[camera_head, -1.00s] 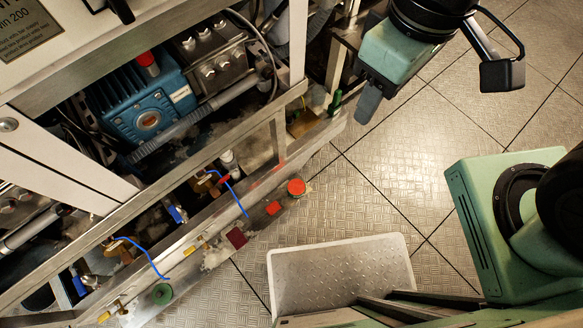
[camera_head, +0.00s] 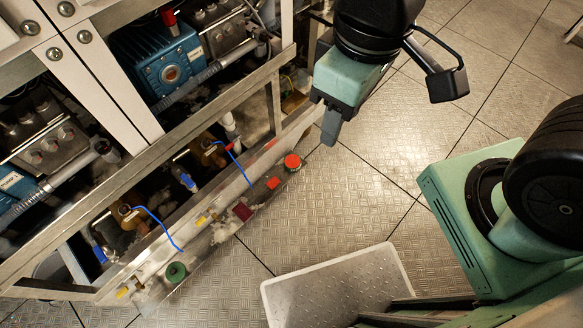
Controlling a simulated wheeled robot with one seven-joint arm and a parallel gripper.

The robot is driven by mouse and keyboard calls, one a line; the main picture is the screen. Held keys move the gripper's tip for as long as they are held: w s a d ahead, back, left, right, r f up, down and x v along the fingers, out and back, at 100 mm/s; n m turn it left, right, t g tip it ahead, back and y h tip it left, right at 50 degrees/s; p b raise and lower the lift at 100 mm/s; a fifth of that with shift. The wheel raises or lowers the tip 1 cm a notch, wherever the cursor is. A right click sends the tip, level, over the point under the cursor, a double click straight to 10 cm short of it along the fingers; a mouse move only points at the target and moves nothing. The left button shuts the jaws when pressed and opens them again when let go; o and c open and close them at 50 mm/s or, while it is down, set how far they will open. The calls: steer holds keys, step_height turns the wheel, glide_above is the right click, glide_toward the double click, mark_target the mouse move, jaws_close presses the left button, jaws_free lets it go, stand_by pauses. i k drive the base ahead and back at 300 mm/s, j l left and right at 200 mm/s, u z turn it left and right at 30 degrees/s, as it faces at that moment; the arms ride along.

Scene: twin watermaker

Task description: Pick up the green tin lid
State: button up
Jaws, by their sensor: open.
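A small round green lid (camera_head: 176,271) lies at the lower left, on the narrow ledge along the foot of the metal frame. It is in plain view with nothing over it. My gripper (camera_head: 330,130) hangs above the floor at upper centre, well up and to the right of the lid. Its grey fingers point down, and it is open with nothing seen in it. The fingers overlap in this view, so the gap between them is hard to see.
A red round cap (camera_head: 292,162), a red block (camera_head: 273,183) and a dark red block (camera_head: 242,211) lie along the same ledge. Blue hoses and valves sit behind, under the frame's rail (camera_head: 180,143). A blue pump (camera_head: 160,62) stands inside. The tiled floor (camera_head: 360,205) is open.

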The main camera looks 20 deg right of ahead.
mark_target(176, 271)
steer(key=u, duration=1.8)
steer(key=z, duration=1.8)
steer(key=i, duration=0.15)
steer(key=i+u, duration=0.25)
steer(key=u, duration=0.2)
steer(key=i+u, duration=0.2)
steer(key=u, duration=2.3)
